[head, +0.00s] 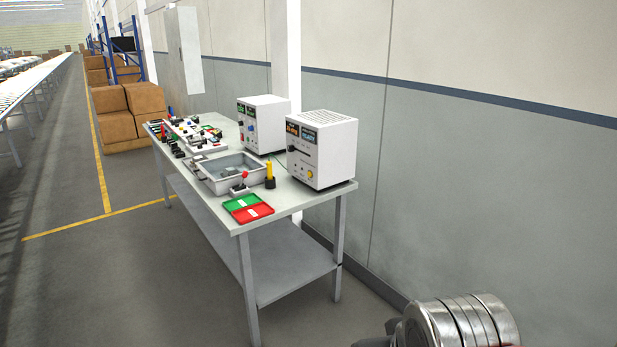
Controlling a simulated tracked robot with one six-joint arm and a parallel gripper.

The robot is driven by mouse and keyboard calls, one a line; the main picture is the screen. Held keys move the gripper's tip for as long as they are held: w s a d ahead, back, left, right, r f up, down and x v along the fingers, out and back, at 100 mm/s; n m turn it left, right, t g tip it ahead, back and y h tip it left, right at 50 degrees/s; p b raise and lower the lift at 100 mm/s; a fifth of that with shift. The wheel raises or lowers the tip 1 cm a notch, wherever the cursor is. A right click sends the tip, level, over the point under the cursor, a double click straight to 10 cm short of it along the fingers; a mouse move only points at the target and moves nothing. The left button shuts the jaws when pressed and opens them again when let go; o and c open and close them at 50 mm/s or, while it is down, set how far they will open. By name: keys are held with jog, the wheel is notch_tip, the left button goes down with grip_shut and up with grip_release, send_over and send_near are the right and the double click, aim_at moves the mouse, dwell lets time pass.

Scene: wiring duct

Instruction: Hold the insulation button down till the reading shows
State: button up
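A white instrument box (322,150) stands at the near right end of the workbench. Its front has a small lit display with orange figures and one with blue-white text that seems to read READY, plus a dark row of controls and a yellow round knob or button (310,174). A second white instrument (264,124) with a green display and a blue knob stands behind it to the left. I cannot tell which control is the insulation button. My gripper is not in view; only a metallic part of my arm shows at bottom right, well apart from the bench.
The workbench (285,199) also holds a grey tray (205,182), a red-knobbed lever (243,182), a yellow-and-black upright piece (270,175), a green-and-red tray (249,207) and several small parts. A wall runs behind it. Boxes (130,108) stand beyond. The floor in front is clear.

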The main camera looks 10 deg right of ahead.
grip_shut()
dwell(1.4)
